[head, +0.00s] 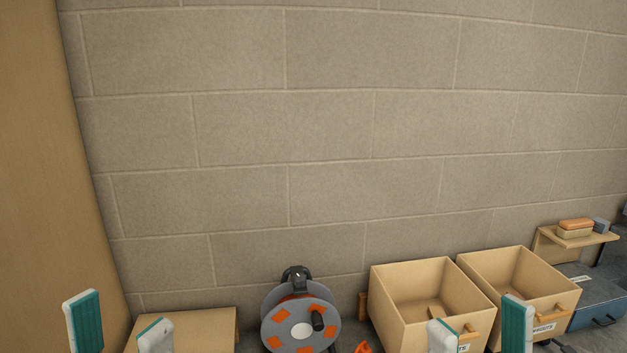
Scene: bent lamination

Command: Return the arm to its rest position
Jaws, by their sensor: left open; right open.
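My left gripper (119,326) shows at the bottom left edge. Its two white fingers with teal pads stand apart, with nothing between them. My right gripper (478,328) shows at the bottom right, in front of two wooden bins. Its two fingers are also apart and I see nothing held between them. The rest of both arms is below the picture.
A grey and orange cable reel (301,316) stands between the grippers. Two open wooden bins (398,306) stand at the right. A low wooden box (205,322) is behind the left gripper. A small shelf (575,238) holds a brush. A block wall (280,140) closes the back.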

